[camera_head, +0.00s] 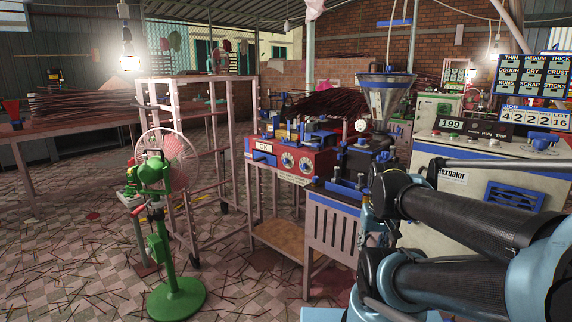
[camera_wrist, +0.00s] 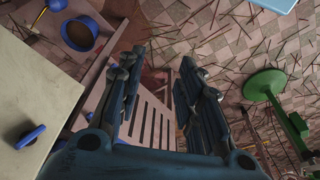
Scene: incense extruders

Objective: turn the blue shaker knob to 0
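A blue knob (camera_head: 543,142) sits on top of the pale machine at the right. The red control box (camera_head: 310,158) has round white dials (camera_head: 288,161) with dark or blue centres on its front. I cannot read which control is the shaker knob or its setting. The wrist view shows a blue knob with a bar handle (camera_wrist: 31,137) on a pale panel at lower left. My gripper (camera_wrist: 160,65) is open and empty in the wrist view, its two fingers apart and to the right of that knob, not touching it. My gripper's fingertips cannot be made out in the head view.
The pale machine (camera_head: 470,175) fills the right side behind my arm. A hopper (camera_head: 385,95) stands behind the red box. A slatted blue-topped bench (camera_head: 333,222) is in front. A green fan (camera_head: 170,230) and a pink rack (camera_head: 205,150) stand left. Sticks litter the tiled floor.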

